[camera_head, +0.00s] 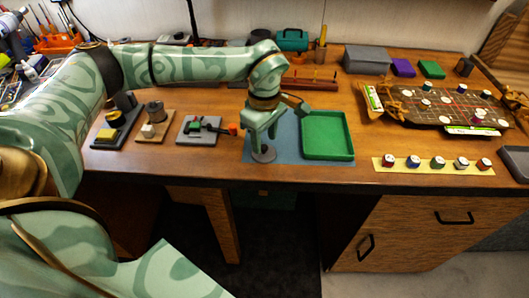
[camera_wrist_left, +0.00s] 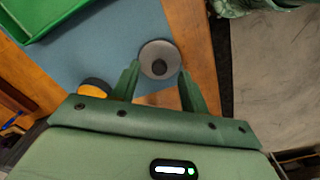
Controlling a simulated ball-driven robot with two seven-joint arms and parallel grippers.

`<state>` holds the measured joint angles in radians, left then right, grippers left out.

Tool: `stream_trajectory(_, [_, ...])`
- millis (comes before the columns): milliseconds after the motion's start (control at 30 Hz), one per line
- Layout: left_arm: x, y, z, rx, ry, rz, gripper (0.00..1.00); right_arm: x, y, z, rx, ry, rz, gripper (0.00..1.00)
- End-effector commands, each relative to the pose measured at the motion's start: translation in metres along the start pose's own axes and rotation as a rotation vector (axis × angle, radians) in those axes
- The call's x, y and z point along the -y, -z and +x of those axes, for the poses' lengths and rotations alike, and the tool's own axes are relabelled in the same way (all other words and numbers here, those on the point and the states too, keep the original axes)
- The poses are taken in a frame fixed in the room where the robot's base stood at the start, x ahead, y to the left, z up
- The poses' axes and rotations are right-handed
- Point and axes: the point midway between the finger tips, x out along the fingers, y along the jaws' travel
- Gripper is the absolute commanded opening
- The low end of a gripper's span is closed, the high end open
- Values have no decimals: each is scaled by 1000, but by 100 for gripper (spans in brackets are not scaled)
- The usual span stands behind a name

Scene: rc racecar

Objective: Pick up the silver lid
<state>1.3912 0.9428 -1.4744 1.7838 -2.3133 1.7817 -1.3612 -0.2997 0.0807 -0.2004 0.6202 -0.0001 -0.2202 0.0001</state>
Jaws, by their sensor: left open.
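The silver lid (camera_head: 264,154) is a small round disc near the table's front edge, at the front of the blue mat. In the left wrist view the lid (camera_wrist_left: 159,60) shows a dark round knob at its middle. My left gripper (camera_head: 263,146) points down just over the lid. In the left wrist view its two fingers (camera_wrist_left: 159,85) are apart, on either side of the knob's line, with nothing between them that I can see held. Whether the fingertips touch the lid cannot be told. My right gripper is not in view.
A green tray (camera_head: 327,157) lies on the blue mat (camera_head: 290,124) right of the gripper. Small fixtures (camera_head: 200,129) stand to the left. A yellow strip with several small jars (camera_head: 433,166) and a patterned game board (camera_head: 440,107) lie to the right.

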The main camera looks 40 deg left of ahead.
Motion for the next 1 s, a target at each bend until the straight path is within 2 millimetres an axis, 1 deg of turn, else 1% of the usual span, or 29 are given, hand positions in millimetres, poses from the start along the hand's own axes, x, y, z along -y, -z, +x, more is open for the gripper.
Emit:
stream_trajectory(33, [0, 0, 14, 0, 5, -1, 45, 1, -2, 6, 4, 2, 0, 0])
stream_trajectory(100, [0, 0, 22, 0, 3, 0, 45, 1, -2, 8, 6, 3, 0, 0])
stream_trajectory(167, [0, 0, 25, 0, 1, -1, 45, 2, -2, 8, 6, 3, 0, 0])
stream_trajectory(333, [0, 0, 23, 0, 0, -1, 45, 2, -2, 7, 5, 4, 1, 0])
stream_trajectory(367, [0, 0, 23, 0, 0, -1, 39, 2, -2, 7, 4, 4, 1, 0])
stream_trajectory(400, [0, 0, 23, 0, 0, -1, 28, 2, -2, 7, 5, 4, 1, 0])
stream_trajectory(467, [0, 0, 23, 0, 0, -1, 11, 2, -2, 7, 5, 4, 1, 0])
stream_trajectory(500, [0, 0, 23, 0, 0, -1, 0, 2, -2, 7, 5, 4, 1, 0])
stream_trajectory(867, [0, 0, 22, 0, 0, -1, 0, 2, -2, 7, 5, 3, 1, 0])
stream_trajectory(1000, [0, 0, 15, 0, -2, 0, 0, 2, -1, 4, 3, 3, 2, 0])
